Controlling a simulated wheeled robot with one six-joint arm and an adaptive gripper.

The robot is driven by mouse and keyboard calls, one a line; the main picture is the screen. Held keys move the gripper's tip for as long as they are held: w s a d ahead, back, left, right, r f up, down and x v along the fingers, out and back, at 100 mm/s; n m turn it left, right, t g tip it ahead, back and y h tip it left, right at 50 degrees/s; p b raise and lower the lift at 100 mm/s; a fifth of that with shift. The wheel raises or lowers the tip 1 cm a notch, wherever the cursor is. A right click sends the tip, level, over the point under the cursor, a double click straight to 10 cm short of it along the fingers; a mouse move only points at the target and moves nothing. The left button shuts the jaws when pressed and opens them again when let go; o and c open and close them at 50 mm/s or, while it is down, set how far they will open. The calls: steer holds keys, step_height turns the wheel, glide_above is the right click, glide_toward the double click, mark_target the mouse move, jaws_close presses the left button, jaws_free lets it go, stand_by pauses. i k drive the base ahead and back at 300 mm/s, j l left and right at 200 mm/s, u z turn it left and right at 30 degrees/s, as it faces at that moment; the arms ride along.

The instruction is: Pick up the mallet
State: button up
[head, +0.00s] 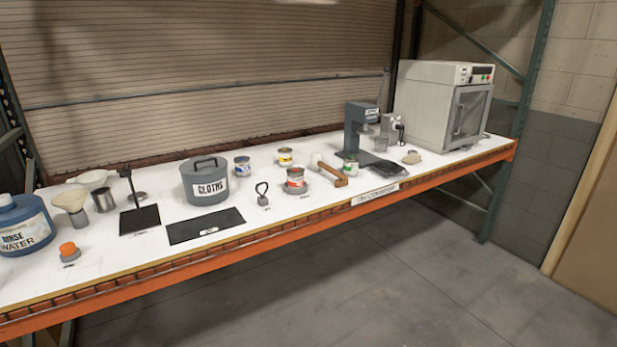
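My gripper is not in view.
A grey CLOTHS pot (205,182), a black mat (206,226) and a RINSE WATER jug (24,226) are to the left. A dark press-like device (358,125) and a large grey oven-like box (440,105) are to the right. Open floor (400,280) lies in front.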

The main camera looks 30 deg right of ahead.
mark_target(317, 165)
steer(key=i+l, duration=0.25)
steer(key=l, duration=0.15)
steer(key=i+l, duration=0.25)
steer(key=l, duration=0.15)
steer(key=i+l, duration=0.3)
steer(key=l+u, duration=0.05)
